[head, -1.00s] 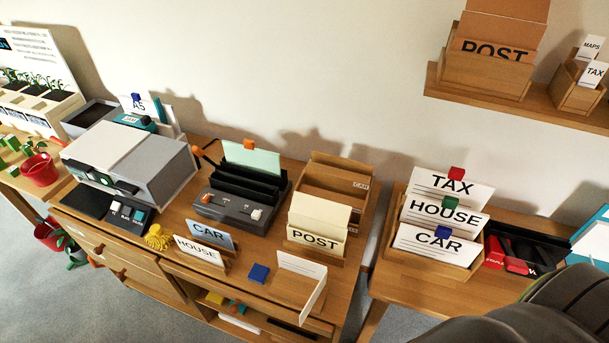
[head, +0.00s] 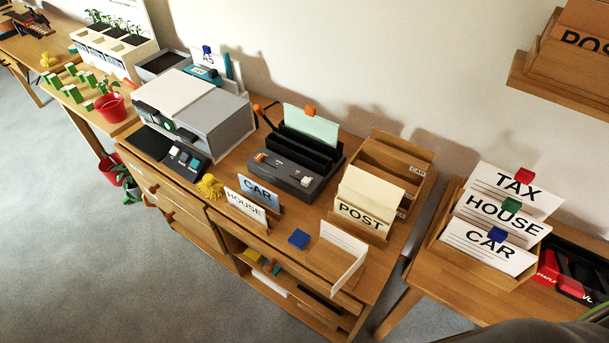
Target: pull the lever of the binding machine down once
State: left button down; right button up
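The binding machine appears to be the black slotted device (head: 283,176) on the wooden desk, in the middle of the head view. A pale green sheet (head: 312,127) with an orange clip stands in its rear slot. A lever with an orange knob (head: 257,108) sticks up at its left rear side, beside the grey printer; its lower part is partly hidden. The machine's front panel has an orange control and a white control. Neither of my grippers is in view. A dark rounded shape at the lower right edge may be part of my arm.
The grey printer (head: 205,121) stands close left of the machine. In front are CAR (head: 258,193) and HOUSE (head: 245,207) cards and a blue block (head: 299,239). A POST holder (head: 362,204) stands to the right. A card tray (head: 481,257) is on the right table.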

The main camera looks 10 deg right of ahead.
aim_at(258, 109)
jog(key=j+z, duration=0.35)
jog(key=j, duration=0.45)
jog(key=j+z, duration=0.3)
jog(key=j, duration=0.5)
jog(key=k+j+z, duration=0.1)
jog(key=j+z, duration=0.25)
jog(key=j, duration=0.45)
